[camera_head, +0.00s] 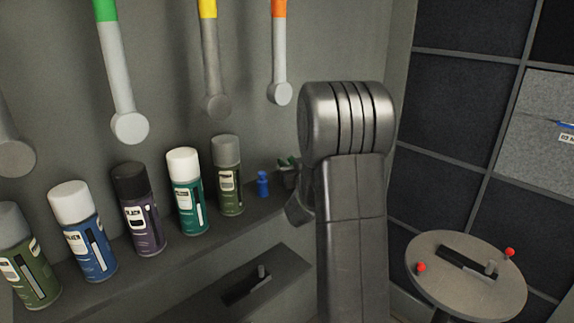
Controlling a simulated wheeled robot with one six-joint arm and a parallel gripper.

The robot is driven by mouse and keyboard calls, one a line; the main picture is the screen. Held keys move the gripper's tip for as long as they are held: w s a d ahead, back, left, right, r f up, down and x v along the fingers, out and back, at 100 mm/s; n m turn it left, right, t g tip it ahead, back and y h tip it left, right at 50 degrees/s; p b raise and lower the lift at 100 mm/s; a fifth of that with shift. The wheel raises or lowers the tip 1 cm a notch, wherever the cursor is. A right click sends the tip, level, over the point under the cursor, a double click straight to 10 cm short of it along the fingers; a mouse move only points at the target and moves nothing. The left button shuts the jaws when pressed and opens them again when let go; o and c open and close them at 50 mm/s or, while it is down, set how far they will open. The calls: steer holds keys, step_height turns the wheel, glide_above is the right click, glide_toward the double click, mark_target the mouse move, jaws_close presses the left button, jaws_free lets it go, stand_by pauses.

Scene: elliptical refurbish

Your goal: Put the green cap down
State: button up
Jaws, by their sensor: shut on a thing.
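My gripper (288,178) is at the right end of the shelf, mostly hidden behind my own arm. A small patch of green, the green cap (286,162), shows at its jaws. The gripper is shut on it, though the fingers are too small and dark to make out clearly. I cannot tell whether the cap touches the shelf. A small blue piece (263,184) stands upright on the shelf just left of the gripper.
Several spray cans, among them an olive one with a grey cap (228,176), line the shelf to the left. Coloured-topped grey tools (121,85) hang above. A round table (440,255) with red knobs stands right. A lower ledge (285,268) holds a dark slot with a peg.

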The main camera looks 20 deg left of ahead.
steer(key=shift+w+a+f, duration=0.2)
steer(key=shift+a+f, duration=0.25)
steer(key=shift+f, duration=0.05)
steer(key=shift+d, duration=0.1)
steer(key=shift+f, duration=0.2)
steer(key=o, duration=0.9)
steer(key=shift+r, duration=0.1)
steer(key=shift+o, duration=0.2)
steer(key=shift+r, duration=0.15)
steer(key=b+v, duration=0.2)
steer(key=v, duration=1)
